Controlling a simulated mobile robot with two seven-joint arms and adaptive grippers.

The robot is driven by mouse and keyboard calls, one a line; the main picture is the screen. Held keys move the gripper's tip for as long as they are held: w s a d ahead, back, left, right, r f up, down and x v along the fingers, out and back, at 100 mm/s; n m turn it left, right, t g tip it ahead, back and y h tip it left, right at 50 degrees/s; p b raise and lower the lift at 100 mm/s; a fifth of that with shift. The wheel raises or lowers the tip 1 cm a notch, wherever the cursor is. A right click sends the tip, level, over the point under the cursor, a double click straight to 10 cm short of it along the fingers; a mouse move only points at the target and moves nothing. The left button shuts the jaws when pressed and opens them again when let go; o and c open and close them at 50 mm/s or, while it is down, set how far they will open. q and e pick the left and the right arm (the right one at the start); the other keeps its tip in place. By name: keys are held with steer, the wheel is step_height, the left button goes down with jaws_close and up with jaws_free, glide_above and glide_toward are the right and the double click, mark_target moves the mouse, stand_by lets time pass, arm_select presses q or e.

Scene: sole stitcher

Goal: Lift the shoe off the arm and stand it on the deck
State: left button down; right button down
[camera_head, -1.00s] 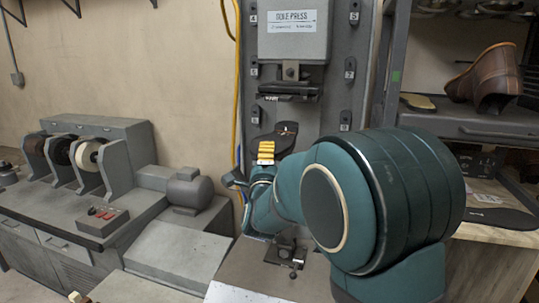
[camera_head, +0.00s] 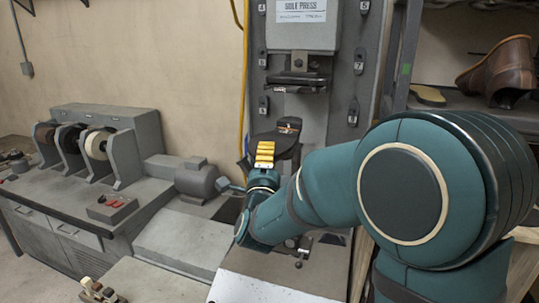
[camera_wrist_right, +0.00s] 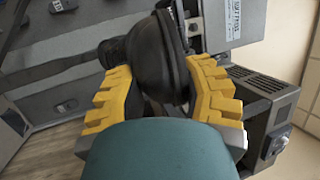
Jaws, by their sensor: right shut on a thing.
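The dark shoe (camera_head: 286,141) is in front of the sole press column in the head view, partly hidden by my right gripper (camera_head: 265,156). In the right wrist view, the yellow fingers of my right gripper (camera_wrist_right: 158,70) close on both sides of the black shoe (camera_wrist_right: 168,62). The arm that bears the shoe is hidden, and I cannot tell whether the shoe touches it. A flat pale grey surface (camera_head: 262,291) lies below, at the front; I cannot tell whether it is the deck. My left gripper is not in view.
The press head (camera_head: 299,80) hangs above the shoe. A grinder bench with wheels (camera_head: 97,147) and a grey motor (camera_head: 198,178) stand at the left. A shelf at the right holds a brown boot (camera_head: 497,70) and a tan sole (camera_head: 427,95).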

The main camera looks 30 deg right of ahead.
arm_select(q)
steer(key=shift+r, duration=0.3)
arm_select(e)
steer(key=shift+s+a+r, duration=0.1)
steer(key=shift+s+a, duration=1.1)
steer(key=shift+a, duration=0.25)
arm_select(q)
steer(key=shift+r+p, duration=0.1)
steer(key=shift+p, duration=0.25)
arm_select(e)
steer(key=s+a, duration=0.5)
steer(key=a, duration=0.1)
steer(key=shift+s, duration=0.1)
